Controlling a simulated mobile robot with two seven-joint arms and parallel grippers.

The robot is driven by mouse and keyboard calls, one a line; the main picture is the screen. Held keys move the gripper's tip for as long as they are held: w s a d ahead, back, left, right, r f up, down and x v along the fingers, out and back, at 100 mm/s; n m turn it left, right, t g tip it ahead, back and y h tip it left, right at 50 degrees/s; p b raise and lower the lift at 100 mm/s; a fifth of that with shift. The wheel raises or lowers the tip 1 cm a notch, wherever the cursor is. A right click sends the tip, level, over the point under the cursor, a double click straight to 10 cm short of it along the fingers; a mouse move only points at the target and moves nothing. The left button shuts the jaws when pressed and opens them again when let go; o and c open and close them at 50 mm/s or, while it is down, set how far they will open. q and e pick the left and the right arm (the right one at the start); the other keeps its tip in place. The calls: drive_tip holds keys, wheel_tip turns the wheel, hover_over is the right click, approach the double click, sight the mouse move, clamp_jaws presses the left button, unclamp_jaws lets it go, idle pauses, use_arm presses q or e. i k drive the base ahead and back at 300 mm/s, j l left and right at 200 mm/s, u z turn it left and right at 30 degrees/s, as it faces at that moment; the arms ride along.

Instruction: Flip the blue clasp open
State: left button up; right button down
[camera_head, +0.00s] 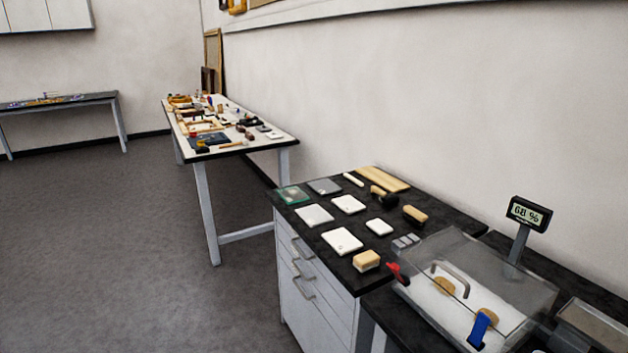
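The blue clasp (480,328) is at the lower right, on the front side of a clear-lidded box (478,270). It looks like a narrow upright tab; I cannot tell from here how firmly it is engaged. A red clasp (396,273) sits at the box's left corner and sticks outward. The lid has a grey curved handle and looks closed. Tan rounded pieces lie on a white bed inside. Neither of my grippers shows in this view.
A display reading 68 % (529,213) stands behind the box. A dark-topped cabinet (332,262) to the left carries white pads, tan blocks and brushes. A cluttered worktable (285,139) and another table (60,104) stand farther back. Grey floor (150,250) is clear at left.

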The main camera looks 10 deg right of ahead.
sight(481, 322)
drive_tip(key=k+z, duration=0.15)
drive_tip(key=z, duration=1.1)
